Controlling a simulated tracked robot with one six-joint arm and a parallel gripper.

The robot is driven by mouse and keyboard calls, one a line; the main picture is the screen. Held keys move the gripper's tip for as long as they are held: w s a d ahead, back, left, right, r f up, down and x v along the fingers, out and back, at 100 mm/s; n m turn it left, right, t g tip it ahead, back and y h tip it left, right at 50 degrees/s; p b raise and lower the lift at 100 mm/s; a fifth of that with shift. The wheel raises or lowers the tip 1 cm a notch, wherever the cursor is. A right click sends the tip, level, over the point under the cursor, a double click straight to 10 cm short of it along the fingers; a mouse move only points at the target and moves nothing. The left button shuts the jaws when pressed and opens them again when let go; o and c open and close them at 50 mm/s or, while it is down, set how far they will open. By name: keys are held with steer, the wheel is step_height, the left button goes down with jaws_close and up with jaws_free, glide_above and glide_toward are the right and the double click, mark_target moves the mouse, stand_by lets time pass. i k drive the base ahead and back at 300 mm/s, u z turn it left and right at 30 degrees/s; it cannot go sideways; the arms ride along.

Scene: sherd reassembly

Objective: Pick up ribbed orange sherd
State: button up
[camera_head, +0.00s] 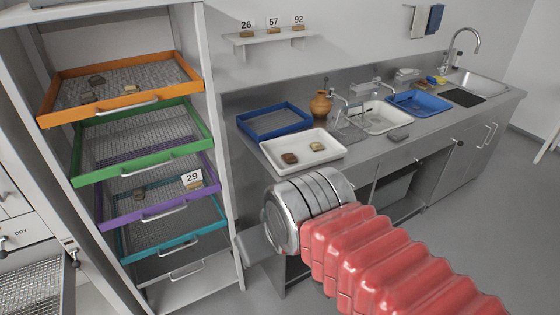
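A small orange-brown sherd (130,88) lies on the mesh of the orange-framed drawer (60,117), at the top of the rack on the left. It is too small to tell whether it is ribbed. Two sherds, one dark brown (289,158) and one beige (317,147), lie in the white tray (330,157) on the bench; neither looks clearly orange. My arm, with red bellows and a metal cuff, reaches in from the lower right. A grey part below the cuff may belong to my gripper (260,250). Its fingertips cannot be made out, and no sherd shows at it.
Grey sherds (96,79) share the orange drawer. Green (85,181), purple (118,222) and teal (135,257) drawers stick out below.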

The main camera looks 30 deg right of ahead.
mark_target(289, 159)
steer(key=z, duration=0.05)
steer(key=i, duration=1)
steer(key=u, duration=0.05)
